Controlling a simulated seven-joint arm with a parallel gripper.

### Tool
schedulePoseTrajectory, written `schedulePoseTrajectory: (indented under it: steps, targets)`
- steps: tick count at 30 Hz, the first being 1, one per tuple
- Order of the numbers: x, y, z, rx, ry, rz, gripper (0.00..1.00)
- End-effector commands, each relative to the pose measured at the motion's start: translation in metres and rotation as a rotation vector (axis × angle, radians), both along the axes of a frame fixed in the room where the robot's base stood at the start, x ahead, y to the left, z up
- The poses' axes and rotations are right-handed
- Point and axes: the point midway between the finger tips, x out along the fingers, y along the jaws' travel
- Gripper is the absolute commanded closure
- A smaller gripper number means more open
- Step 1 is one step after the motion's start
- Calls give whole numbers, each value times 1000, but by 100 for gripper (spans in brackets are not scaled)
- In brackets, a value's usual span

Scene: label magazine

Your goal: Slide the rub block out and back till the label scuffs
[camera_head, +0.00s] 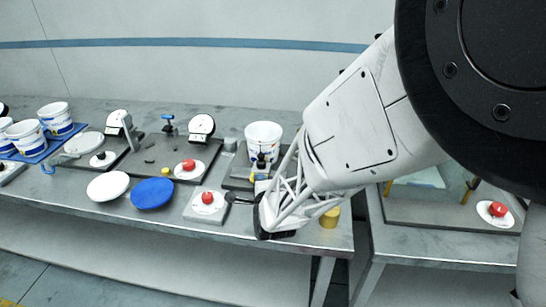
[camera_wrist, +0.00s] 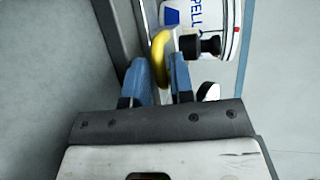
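The label shows as part of large blue letters on a white tub (camera_wrist: 213,14) in the wrist view. The tub also stands behind the gripper in the head view (camera_head: 263,131). A black knob (camera_wrist: 207,45) sits in front of the tub. My gripper (camera_wrist: 160,66) has two blue fingers close together, and a curved yellow handle (camera_wrist: 158,48) runs between them, filling most of the gap at the tips. The fingers look shut on this handle. I cannot make out the rub block's face or any scuff.
Left on the bench are a red button box (camera_head: 207,206), a blue disc (camera_head: 152,194), a white disc (camera_head: 108,186) and a dial gauge (camera_head: 201,127). More tubs stand on a blue tray (camera_head: 62,143) at far left. A yellow cylinder (camera_head: 330,217) is right of my gripper.

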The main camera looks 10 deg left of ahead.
Motion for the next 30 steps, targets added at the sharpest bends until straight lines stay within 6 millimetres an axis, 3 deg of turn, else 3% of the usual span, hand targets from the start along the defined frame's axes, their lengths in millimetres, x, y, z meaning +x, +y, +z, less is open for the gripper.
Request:
schedulePoseTrajectory:
  steps: [16, 21, 30]
  targets:
    - [9, 4, -1, 0, -1, 0, 78]
    - [9, 3, -1, 0, -1, 0, 100]
    - [9, 5, -1, 0, -1, 0, 100]
